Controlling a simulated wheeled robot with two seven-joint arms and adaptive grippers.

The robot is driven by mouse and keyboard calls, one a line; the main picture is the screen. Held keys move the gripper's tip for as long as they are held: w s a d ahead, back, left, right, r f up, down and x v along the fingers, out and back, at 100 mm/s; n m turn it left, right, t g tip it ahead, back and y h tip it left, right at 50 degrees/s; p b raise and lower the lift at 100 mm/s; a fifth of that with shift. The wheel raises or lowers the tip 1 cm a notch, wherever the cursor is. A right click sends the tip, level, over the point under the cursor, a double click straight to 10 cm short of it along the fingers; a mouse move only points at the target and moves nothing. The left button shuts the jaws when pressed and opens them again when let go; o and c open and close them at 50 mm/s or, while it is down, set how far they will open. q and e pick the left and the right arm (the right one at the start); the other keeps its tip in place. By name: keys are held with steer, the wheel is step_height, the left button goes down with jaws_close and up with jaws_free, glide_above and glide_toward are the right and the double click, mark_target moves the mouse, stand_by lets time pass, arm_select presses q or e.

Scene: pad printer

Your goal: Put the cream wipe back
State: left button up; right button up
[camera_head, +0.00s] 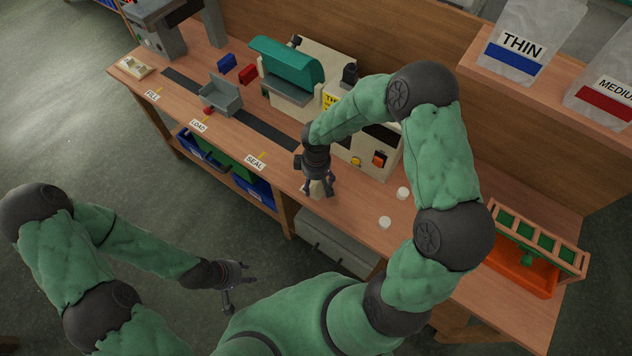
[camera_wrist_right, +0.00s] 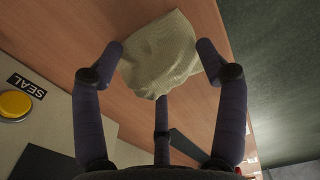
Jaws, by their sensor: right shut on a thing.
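The cream wipe (camera_wrist_right: 160,55) is a crumpled cloth between the fingers of my right gripper (camera_wrist_right: 165,65). In the head view the right gripper (camera_head: 319,188) is over the front edge of the bench, below the pad printer, and a small part of the wipe (camera_head: 315,189) shows between its fingers. It is shut on the wipe. I cannot tell whether the cloth touches the bench top. My left gripper (camera_head: 235,287) hangs over the floor, away from the bench, with its fingers apart and nothing between them.
The teal and cream machine (camera_head: 285,70) stands behind my right gripper. Two white round pieces (camera_head: 385,222) lie to its right on the bench (camera_head: 350,215). An orange tray (camera_head: 520,270) with a wooden rack is at the far right. A grey holder (camera_head: 221,96) stands left.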

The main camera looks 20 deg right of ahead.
steer(key=o, duration=1)
step_height(320, 180, up, 12)
steer(key=p, duration=0.4)
steer(key=s+a+f+m+y, duration=0.2)
steer(key=s+a+f+m, duration=0.2)
steer(key=s+f, duration=0.3)
steer(key=s+a+f+m+y, duration=0.2)
steer(key=s+a+f+m, duration=0.2)
steer(key=s+a+f, duration=0.3)
step_height(320, 180, down, 4)
steer(key=shift+s+a+f, duration=0.15)
steer(key=shift+s+f, duration=0.1)
steer(key=shift+s, duration=0.45)
